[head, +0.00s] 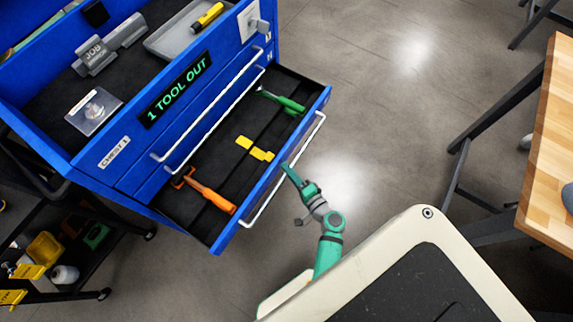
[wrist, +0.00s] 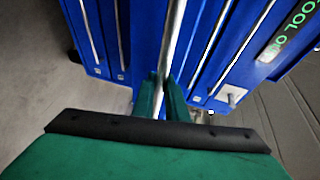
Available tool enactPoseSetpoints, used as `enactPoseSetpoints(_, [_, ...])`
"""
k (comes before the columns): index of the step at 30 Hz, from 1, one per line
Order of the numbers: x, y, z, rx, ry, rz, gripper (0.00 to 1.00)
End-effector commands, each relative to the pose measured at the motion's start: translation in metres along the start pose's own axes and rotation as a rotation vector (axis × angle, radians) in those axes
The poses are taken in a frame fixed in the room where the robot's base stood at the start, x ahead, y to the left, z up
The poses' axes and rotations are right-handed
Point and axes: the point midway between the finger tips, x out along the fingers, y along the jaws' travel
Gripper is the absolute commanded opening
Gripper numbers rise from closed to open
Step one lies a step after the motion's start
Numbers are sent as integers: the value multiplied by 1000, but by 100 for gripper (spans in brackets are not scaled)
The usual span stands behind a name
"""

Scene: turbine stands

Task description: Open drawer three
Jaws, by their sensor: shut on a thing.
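The blue tool chest (head: 100,165) stands at the left in the head view. Its third drawer from the top (head: 258,195) is pulled out, so its dark inside shows. My gripper (head: 288,168) is at this drawer's long pale bar handle (head: 262,203). In the wrist view my gripper (wrist: 160,92) is shut on the bar handle (wrist: 172,40), with a green finger on each side. In the open drawer lie an orange-handled tool (head: 210,195), yellow pieces (head: 254,149) and a green-handled tool (head: 283,101). The two drawers above are closed.
A black cart (head: 75,275) stands at lower left. A wooden-topped table (head: 550,150) is at the right. The floor between chest and table is clear.

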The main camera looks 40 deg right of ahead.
Motion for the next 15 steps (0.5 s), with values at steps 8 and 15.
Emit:
enactPoseSetpoints(8, [-2, 4, -4, 0, 12, 7, 0])
enactPoseSetpoints(15, [-2, 2, -4, 0, 12, 6, 20])
